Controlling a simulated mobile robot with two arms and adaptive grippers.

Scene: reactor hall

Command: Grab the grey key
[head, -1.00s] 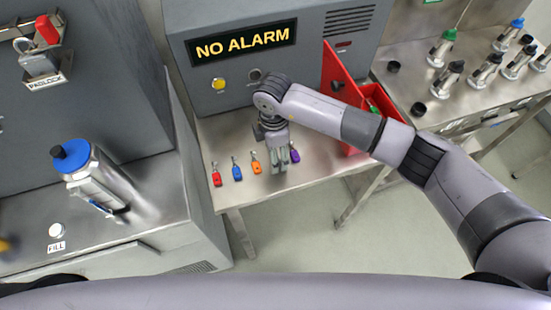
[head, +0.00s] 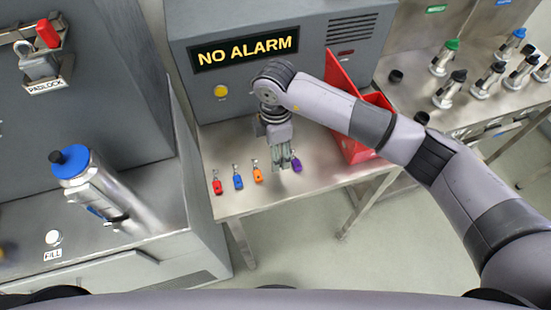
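Several keys with coloured heads lie in a row on the steel table (head: 320,178) below the NO ALARM panel: red (head: 217,187), blue (head: 238,181), orange (head: 258,176) and purple (head: 297,165). I see no grey key; my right gripper covers the spot between the orange and purple keys. My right gripper (head: 284,164) points down there, its grey fingers close together. Whether they hold anything does not show. My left gripper is not in view.
A red open box (head: 350,140) stands right of the gripper, behind my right forearm. The grey NO ALARM cabinet (head: 215,75) rises behind the keys. A blue-capped cylinder (head: 95,185) stands at left. Several capped cylinders stand on the right-hand bench (head: 420,95).

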